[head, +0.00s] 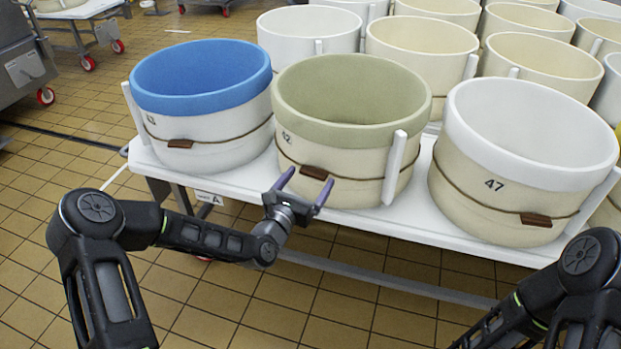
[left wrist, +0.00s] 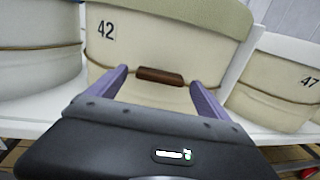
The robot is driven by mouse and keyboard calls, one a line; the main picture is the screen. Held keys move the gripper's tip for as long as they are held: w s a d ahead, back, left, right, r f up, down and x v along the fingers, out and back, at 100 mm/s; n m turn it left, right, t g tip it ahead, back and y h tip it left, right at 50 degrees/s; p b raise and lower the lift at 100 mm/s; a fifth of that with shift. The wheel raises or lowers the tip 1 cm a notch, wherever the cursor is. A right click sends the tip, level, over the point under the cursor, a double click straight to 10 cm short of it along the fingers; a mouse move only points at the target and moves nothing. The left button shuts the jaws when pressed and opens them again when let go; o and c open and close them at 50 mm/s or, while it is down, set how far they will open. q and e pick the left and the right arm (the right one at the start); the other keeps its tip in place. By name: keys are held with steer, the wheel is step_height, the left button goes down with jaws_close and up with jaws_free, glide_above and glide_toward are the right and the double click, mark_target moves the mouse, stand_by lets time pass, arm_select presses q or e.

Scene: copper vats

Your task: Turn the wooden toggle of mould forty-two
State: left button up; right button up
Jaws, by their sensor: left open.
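Mould forty-two (head: 345,120) is a cream tub with an olive-green rim, at the front of the white table in the head view. My left gripper (head: 304,187) is open and empty, with purple fingers pointing at the toggle from the front. I cannot tell whether they touch the tub. My right gripper is out of view.
A blue-rimmed tub (head: 200,100) stands left of mould forty-two, and mould 47 (head: 515,180) stands right. A pale upright slat (head: 394,167) is at mould forty-two's right side. More tubs stand behind. The table's front edge (head: 350,222) runs below the tubs.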

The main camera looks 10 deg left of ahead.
arm_select(q)
steer(key=shift+x, duration=0.75)
steer(key=c, duration=1.4)
